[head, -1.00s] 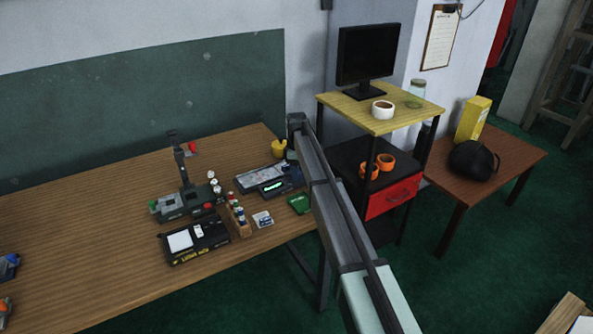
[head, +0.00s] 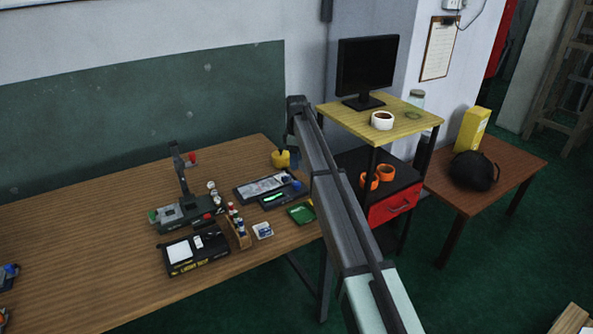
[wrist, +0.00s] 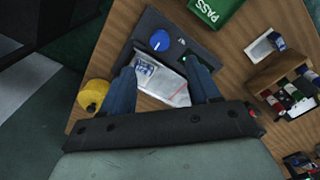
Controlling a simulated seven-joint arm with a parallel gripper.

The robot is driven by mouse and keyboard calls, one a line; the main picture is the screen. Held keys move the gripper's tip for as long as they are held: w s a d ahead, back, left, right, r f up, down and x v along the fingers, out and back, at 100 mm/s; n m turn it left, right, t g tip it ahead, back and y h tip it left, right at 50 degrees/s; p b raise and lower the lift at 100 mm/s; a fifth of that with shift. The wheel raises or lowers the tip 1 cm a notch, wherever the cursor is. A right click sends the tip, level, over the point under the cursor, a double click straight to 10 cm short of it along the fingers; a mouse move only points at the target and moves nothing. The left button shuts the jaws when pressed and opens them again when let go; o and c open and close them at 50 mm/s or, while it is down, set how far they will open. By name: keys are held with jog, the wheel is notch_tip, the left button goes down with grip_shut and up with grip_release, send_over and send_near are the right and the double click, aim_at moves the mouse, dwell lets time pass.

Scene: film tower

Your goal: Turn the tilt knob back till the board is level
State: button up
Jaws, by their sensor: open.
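The tilt knob is a round blue knob (wrist: 160,40) with a white mark, on a dark grey device (wrist: 185,28) in the wrist view. A tray-like board with a pale printed sheet (wrist: 160,83) lies beside it. In the head view the board (head: 262,187) is near the table's right end, with the blue knob (head: 297,186) at its right. I cannot tell the board's tilt. My gripper (wrist: 160,75) is open and empty, its two blue fingers spread over the sheet, short of the knob. In the head view my arm mostly hides the gripper.
A yellow round object (wrist: 92,95) is close by my left finger. A wooden rack of small bottles (wrist: 285,92) stands right. The splicer-like device (head: 182,212) and black box (head: 195,252) stand left; the table's far left is mostly clear.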

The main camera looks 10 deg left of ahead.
jog(key=shift+r, duration=1.85)
jog(key=shift+d, duration=0.1)
